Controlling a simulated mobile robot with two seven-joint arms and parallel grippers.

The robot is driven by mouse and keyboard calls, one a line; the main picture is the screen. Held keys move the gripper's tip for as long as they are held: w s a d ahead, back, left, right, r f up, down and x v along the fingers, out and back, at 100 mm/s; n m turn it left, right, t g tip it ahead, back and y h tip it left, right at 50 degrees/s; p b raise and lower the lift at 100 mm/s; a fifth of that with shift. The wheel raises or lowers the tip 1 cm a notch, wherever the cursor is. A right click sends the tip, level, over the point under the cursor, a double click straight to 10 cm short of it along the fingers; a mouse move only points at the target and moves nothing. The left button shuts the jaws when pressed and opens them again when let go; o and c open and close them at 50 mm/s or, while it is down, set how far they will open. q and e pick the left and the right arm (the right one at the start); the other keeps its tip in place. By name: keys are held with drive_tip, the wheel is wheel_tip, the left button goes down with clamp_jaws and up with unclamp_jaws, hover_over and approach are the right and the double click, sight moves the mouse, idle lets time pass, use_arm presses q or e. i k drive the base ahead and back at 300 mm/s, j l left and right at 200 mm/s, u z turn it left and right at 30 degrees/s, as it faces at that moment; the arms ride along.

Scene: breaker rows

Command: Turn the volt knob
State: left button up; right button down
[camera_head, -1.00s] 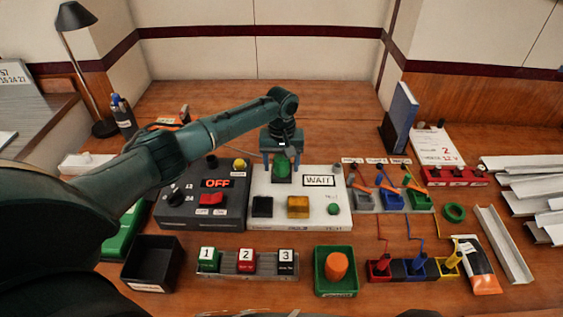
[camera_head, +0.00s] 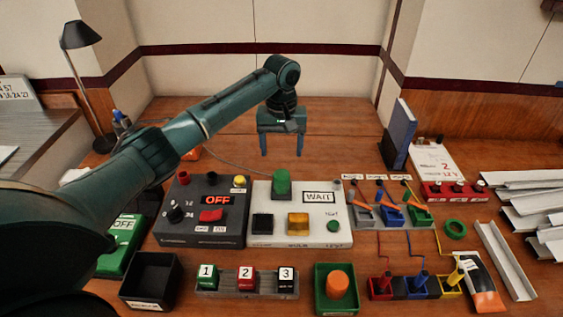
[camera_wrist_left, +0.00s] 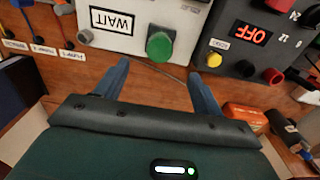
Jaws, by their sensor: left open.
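The dark grey box (camera_head: 217,230) carries a black knob (camera_head: 175,214) at its left, by small 12 and 24 marks; this looks like the volt knob. In the left wrist view the black knob (camera_wrist_left: 317,12) is cut off at the top right corner. My left gripper (camera_head: 282,152) is open and empty, raised behind and above the white box, to the right of the knob and well apart from it. Its two fingers (camera_wrist_left: 159,72) show apart in the wrist view. My right gripper is not in view.
The dark box also has an OFF display (camera_head: 217,199), a red switch (camera_head: 211,215) and a yellow button (camera_head: 240,181). The white box (camera_head: 330,230) beside it has a tall green button (camera_head: 281,183). A black tray (camera_head: 150,303) stands in front. Bare table lies behind the boxes.

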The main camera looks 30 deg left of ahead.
sight(175, 216)
drive_tip(key=k, duration=1)
